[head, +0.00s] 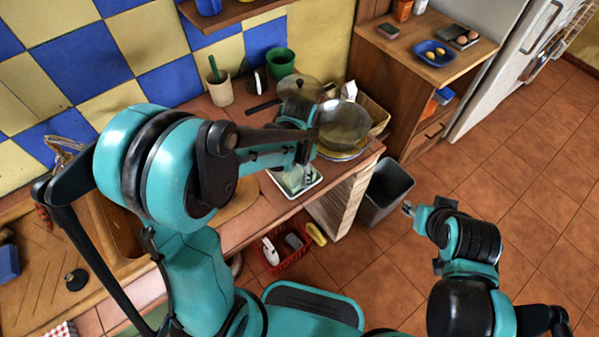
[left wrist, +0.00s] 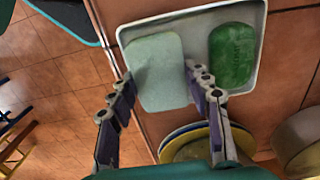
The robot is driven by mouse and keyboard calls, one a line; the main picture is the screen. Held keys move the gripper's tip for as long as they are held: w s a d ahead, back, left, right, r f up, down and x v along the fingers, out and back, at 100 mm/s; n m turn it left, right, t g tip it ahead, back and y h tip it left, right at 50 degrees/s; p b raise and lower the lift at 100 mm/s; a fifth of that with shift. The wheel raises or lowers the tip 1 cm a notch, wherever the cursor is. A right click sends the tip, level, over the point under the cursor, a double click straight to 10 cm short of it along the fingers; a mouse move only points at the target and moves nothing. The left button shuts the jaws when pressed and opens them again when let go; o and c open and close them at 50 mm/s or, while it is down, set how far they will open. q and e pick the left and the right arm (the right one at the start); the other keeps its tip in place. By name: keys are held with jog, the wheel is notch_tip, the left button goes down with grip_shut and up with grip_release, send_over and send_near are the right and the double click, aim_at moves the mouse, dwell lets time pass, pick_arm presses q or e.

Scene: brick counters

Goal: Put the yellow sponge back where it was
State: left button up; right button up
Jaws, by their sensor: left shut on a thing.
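My left gripper (head: 307,175) reaches down over the counter to a small white tray (left wrist: 262,35). In the left wrist view its two fingers (left wrist: 160,82) are shut on a pale green, sponge-like block (left wrist: 160,62). The block overlaps the left part of the tray; I cannot tell whether it rests in it or hangs just above. A dark green soap bar (left wrist: 232,54) lies in the tray to its right. The held block does not look yellow.
A grey bin (head: 385,192) stands on the floor beside the counter. A red basket (head: 290,260) is below. A side counter (head: 400,45) holds a blue dish (head: 434,52).

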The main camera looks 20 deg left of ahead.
aim_at(300, 174)
pick_arm(q)
jog(key=shift+f, duration=0.1)
jog(key=o, duration=0.6)
jog(key=shift+f, duration=0.1)
jog(key=o, duration=0.4)
jog(key=shift+r, duration=0.5)
notch_tip(300, 174, up, 11)
jog(key=p, duration=0.4)
jog(key=s+a+r+n+t, duration=0.1)
jog(key=s+n+t, duration=0.1)
jog(key=s, duration=0.1)
jog(key=s+a+r+n+t, duration=0.2)
jog(key=s+n, duration=0.1)
jog(key=s, duration=0.1)
jog(key=s+a+r+n+t, duration=0.1)
jog(key=s+r+n+t, duration=0.1)
jog(key=s+t, duration=0.1)
jog(key=shift+s+a+r+n, duration=0.15)
jog(key=shift+a+r+n, duration=0.05)
jog(key=shift+a+n, duration=0.15)
